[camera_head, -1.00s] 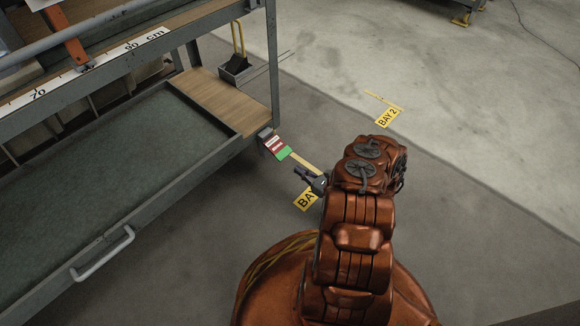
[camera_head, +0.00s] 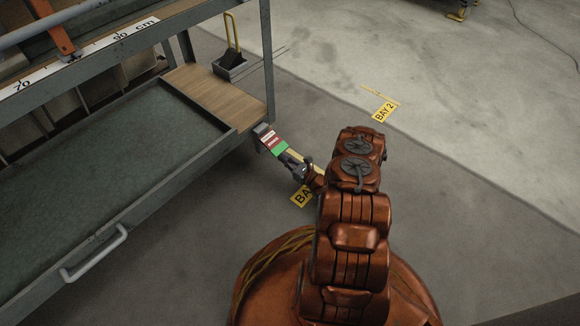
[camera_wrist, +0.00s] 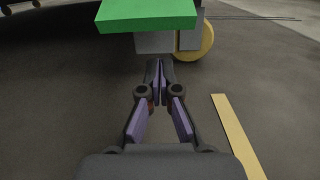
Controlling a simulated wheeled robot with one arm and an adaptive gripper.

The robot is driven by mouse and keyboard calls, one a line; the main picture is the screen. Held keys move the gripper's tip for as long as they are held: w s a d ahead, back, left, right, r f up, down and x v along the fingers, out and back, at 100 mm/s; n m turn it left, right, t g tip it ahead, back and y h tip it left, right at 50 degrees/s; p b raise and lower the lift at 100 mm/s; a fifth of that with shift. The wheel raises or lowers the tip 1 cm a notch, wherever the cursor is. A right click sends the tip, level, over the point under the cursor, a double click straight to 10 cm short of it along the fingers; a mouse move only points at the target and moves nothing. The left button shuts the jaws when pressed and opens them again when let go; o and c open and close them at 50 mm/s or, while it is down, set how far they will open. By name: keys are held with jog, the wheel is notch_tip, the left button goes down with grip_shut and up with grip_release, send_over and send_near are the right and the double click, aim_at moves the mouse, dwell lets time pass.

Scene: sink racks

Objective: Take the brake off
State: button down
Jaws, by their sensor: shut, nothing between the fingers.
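The brake piece (camera_head: 271,140) sticks out from the lower corner of the grey cart, with white, red and green bands. Its green end (camera_wrist: 146,14) spans the top of the wrist view, with a grey block (camera_wrist: 154,42) under it. My gripper (camera_head: 284,157) is shut and empty, close to the green end. In the wrist view its fingertips (camera_wrist: 158,63) meet below the green end and in front of the grey block. I cannot tell whether they touch it.
A yellow caster wheel (camera_wrist: 196,42) stands behind the green end. The cart's green-lined drawer (camera_head: 110,170) and wooden shelf (camera_head: 215,98) lie to the left. A yellow floor strip (camera_wrist: 236,137) and the BAY 2 label (camera_head: 384,112) mark open floor.

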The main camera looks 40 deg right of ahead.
jog(key=shift+s+d+r+b, duration=0.1)
jog(key=shift+s+r+b, duration=0.25)
jog(key=shift+r, duration=0.45)
jog(key=shift+s+d+r+b, duration=0.1)
jog(key=shift+s+r+b, duration=0.2)
jog(key=shift+r, duration=0.45)
jog(key=shift+s+r, duration=0.1)
jog(key=shift+r, duration=0.05)
